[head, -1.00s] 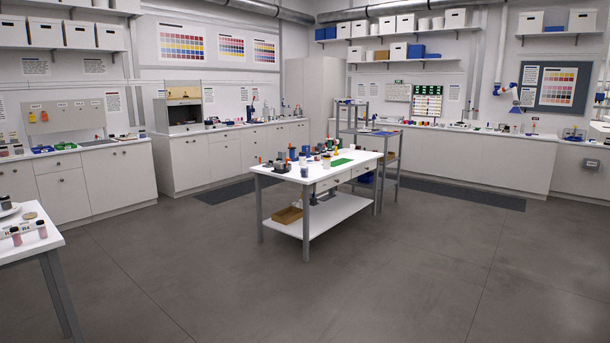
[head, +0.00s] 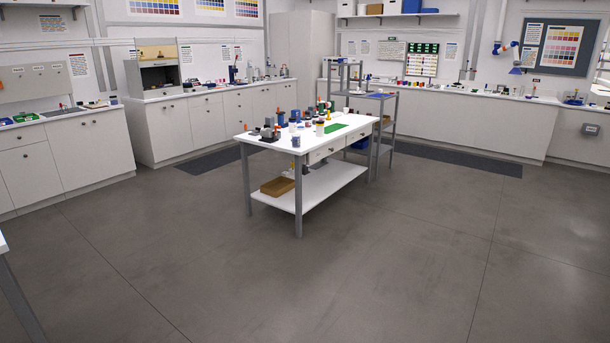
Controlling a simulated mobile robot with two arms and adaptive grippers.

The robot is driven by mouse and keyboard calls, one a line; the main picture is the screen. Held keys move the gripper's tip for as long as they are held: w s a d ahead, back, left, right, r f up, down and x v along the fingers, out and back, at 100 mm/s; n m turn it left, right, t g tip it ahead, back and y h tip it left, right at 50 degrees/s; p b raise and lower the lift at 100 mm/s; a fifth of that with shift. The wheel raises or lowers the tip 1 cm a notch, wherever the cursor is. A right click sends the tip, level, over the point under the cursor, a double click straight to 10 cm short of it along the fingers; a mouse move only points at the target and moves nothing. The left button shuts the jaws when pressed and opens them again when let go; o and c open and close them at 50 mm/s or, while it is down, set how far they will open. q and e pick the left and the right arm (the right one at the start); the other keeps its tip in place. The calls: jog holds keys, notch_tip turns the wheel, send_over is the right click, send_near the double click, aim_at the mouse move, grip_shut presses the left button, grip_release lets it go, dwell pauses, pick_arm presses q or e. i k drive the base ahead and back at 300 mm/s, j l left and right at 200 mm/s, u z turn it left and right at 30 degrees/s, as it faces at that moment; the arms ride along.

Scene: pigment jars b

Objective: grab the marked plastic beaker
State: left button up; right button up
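No marked plastic beaker can be made out for sure. Several small jars and cups stand on the white worktable (head: 325,141) in the middle of the room, too small to read any marking. Among them are a blue-grey cup (head: 296,141) near the front edge and a pale cup (head: 320,129) beside a green mat (head: 336,128). Neither of my grippers is in view.
A tan box (head: 277,187) lies on the worktable's lower shelf. A grey metal rack (head: 395,120) stands behind its right end. White cabinets (head: 95,155) line the walls. The grey floor (head: 400,260) in front is clear. A table leg (head: 20,300) shows at the lower left.

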aim_at(295, 139)
jog(key=i+j+u, duration=0.25)
jog(key=i, duration=1)
jog(key=i+u, duration=0.25)
jog(key=i, duration=0.95)
